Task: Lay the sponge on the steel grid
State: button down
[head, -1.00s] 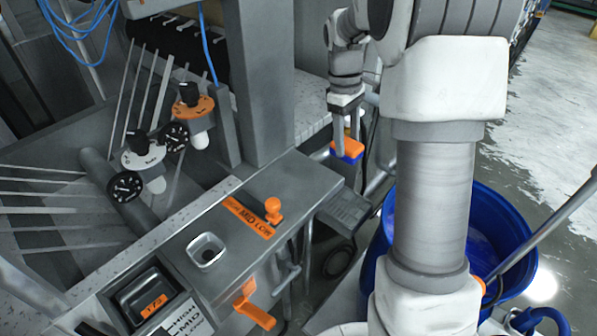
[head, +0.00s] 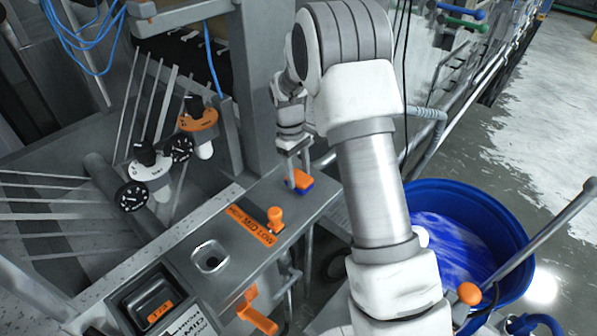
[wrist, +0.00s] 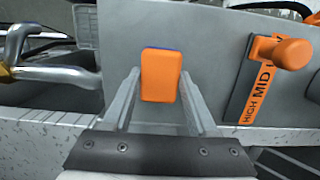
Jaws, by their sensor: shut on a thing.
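The sponge (head: 302,178) is a small block with an orange top and a blue underside. My gripper (head: 299,175) is shut on it, with one finger on each side. In the wrist view the sponge (wrist: 161,75) sits between the fingertips of my gripper (wrist: 159,80), orange face towards the camera and a thin blue edge at its far end. It is over the far end of the grey machine panel (head: 318,197); whether it touches the panel I cannot tell. I cannot make out a steel grid in either view.
An orange-knobbed lever (head: 275,218) stands on the panel near the sponge, with an orange "MID LOW" label beside it. A grey post rises behind. A blue tub (head: 470,225) stands right.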

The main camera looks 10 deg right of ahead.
jog(key=shift+f, duration=0.2)
jog(key=shift+f, duration=0.2)
jog(key=shift+c, duration=1)
grip_release()
jog(key=shift+r, duration=0.15)
